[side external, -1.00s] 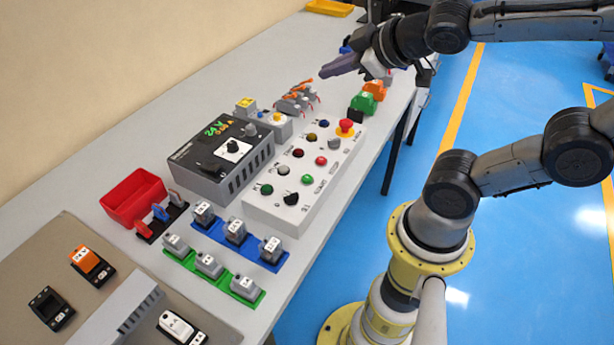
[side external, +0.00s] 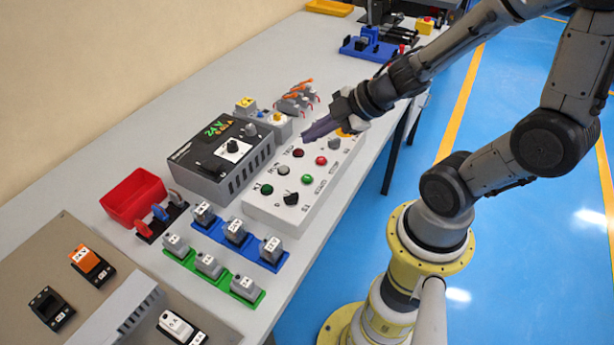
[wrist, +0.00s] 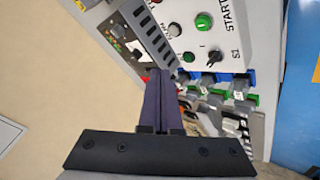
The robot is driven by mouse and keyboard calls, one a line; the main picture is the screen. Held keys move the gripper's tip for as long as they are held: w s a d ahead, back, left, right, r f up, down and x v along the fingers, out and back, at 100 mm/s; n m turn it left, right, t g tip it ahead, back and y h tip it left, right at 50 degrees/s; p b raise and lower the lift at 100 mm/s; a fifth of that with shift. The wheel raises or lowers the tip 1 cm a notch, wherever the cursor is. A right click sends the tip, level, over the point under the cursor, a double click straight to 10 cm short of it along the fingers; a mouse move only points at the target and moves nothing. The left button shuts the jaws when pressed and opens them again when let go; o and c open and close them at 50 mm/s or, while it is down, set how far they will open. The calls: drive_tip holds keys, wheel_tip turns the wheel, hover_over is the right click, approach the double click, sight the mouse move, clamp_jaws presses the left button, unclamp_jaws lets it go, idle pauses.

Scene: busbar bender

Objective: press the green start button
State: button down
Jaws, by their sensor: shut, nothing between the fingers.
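The green start button (side external: 306,180) sits on the sloped top of the white control box (side external: 257,211), labelled START. It also shows in the wrist view as a bright green round cap (wrist: 204,21) beside the START lettering. My gripper (side external: 305,138) is shut and empty, its purple fingers above the far half of the box, apart from the start button. In the wrist view the shut fingers (wrist: 158,76) point toward the region below and left of the start button. The gripper hides the box's far-end controls, including most of the emergency stop.
A red button (side external: 321,160), a black selector knob (side external: 291,198) and a smaller green light (side external: 267,190) are close to the start button. A dark power supply (side external: 222,160) stands left of the box. Blue (side external: 266,263) and green (side external: 189,258) holders with grey blocks lie in front.

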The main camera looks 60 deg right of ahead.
idle(0.3)
drive_tip(key=shift+f, duration=4.35)
drive_tip(key=shift+f, duration=0.15)
drive_tip(key=shift+f, duration=0.3)
drive_tip(key=shift+f, duration=0.4)
drive_tip(key=shift+r, duration=0.8)
drive_tip(key=shift+r, duration=2.5)
